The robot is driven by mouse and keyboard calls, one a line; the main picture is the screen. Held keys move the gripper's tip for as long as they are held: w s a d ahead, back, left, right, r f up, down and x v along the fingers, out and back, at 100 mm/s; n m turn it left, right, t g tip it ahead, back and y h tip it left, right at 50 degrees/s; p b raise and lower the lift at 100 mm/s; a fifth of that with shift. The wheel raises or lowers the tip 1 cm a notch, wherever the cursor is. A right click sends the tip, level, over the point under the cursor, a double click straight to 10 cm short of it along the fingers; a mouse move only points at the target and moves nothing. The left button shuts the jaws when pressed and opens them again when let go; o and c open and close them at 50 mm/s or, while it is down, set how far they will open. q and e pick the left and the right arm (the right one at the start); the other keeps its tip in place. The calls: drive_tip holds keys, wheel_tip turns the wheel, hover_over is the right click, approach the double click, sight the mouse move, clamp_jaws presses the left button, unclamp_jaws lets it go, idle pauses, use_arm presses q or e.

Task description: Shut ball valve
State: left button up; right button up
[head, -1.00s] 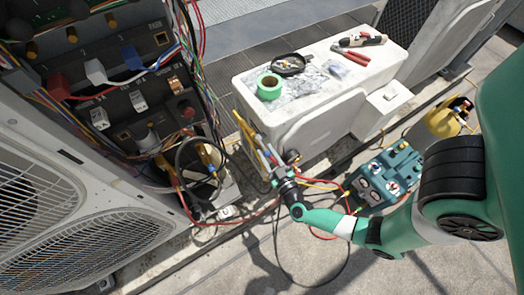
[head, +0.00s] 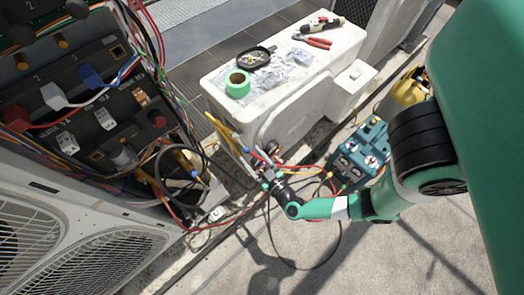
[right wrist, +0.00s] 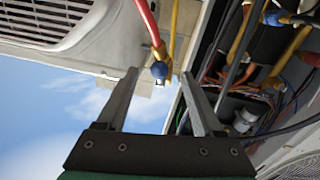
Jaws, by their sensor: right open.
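My right gripper (head: 262,172) is low in front of the small white unit, beside several yellow, blue and red hoses. In the right wrist view its two straight fingers (right wrist: 160,76) stand apart with a clear gap. A round blue fitting with a brass end (right wrist: 160,70) on a red hose (right wrist: 147,22) shows between the fingertips; I cannot tell whether it is deep enough to be between them. Another blue fitting (right wrist: 275,17) shows at the upper right of that view. No valve lever can be made out clearly. My left gripper is not in view.
The white unit (head: 318,72) carries green tape (head: 237,84), a black dish (head: 256,56) and red pliers (head: 314,41). A teal manifold (head: 360,152) stands to the right. An open wiring panel (head: 105,105) is at left. Loose hoses cross the ground; bare ground lies in front.

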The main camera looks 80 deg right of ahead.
drive_tip(key=p+v, duration=0.1)
drive_tip(key=v, duration=0.6)
drive_tip(key=shift+s+a+p, duration=0.3)
